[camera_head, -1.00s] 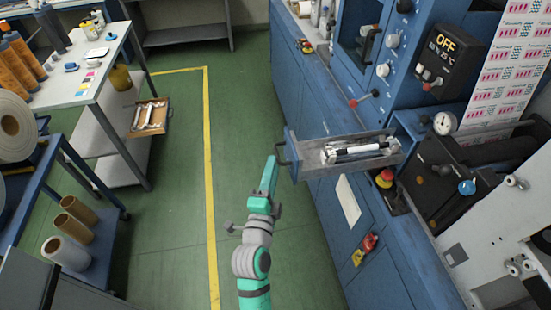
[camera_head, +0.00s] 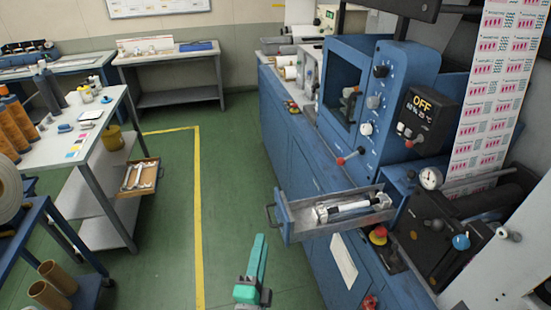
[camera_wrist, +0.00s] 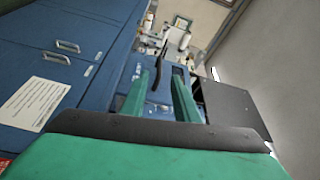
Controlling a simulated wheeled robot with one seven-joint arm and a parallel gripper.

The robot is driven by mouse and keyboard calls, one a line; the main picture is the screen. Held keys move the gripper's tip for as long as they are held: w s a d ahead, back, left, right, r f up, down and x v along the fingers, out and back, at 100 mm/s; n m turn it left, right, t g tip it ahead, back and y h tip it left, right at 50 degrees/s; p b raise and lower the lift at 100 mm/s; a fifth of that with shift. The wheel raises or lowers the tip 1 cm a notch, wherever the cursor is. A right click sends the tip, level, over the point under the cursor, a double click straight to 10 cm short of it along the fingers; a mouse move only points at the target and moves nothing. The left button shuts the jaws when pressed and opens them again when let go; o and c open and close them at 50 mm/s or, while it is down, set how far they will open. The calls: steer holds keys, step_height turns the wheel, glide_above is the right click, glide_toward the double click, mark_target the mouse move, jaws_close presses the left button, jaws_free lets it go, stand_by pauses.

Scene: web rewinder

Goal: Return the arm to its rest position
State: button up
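My arm's green gripper (camera_head: 259,247) is low in the middle of the head view, over the green floor, left of the blue machine. In the wrist view the two green fingers (camera_wrist: 160,88) stand apart with a clear gap. Nothing is held between them; the blue machine and a dark handle show beyond. The rest of my arm is mostly cut off by the lower edge of the head view.
An open drawer (camera_head: 285,222) with a white-and-black roller (camera_head: 345,208) juts from the blue machine (camera_head: 290,150), right of my gripper. A grey table (camera_head: 110,128) and blue cart (camera_head: 62,222) stand left. Floor (camera_head: 165,240) between is clear.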

steer(key=s+d+f+n+g+y, duration=0.1)
steer(key=s+d+f+n, duration=0.1)
steer(key=s+f+n, duration=0.65)
steer(key=s+d+f+n+g+y, duration=0.1)
steer(key=s+d+f+n+g, duration=0.2)
steer(key=s, duration=1.1)
steer(key=s+d+n+h, duration=0.1)
steer(key=s+n, duration=0.4)
steer(key=s, duration=0.5)
steer(key=shift+d+r+t, duration=0.3)
steer(key=shift+d+r, duration=0.05)
steer(key=shift+d, duration=0.45)
steer(key=shift+o, duration=0.4)
steer(key=shift+w, duration=0.1)
